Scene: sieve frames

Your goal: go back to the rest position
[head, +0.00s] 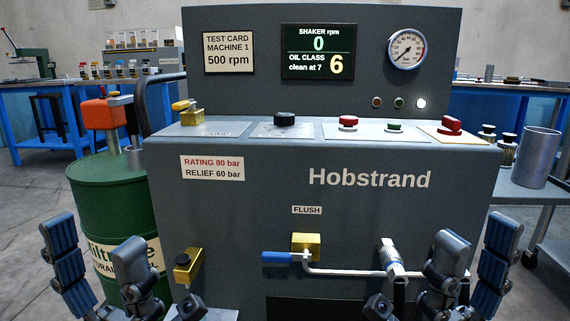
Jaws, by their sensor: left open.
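My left gripper (96,236) is at the lower left, in front of the green drum (108,200). Its blue-padded fingers point up and stand apart, with nothing seen between them. My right gripper (477,234) is at the lower right, in front of the right side of the grey Hobstrand machine (230,215). Its fingers also point up, stand apart and look empty. Neither gripper visibly holds any part of the machine. The lower parts of both grippers are cut off by the bottom edge.
The machine front carries a blue-handled flush valve (278,258), a brass valve (187,266) and a white pipe (345,273). Buttons and a black knob (285,119) sit on its ledge. A side cart (525,192) holds a metal cylinder (537,157). Blue benches stand behind.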

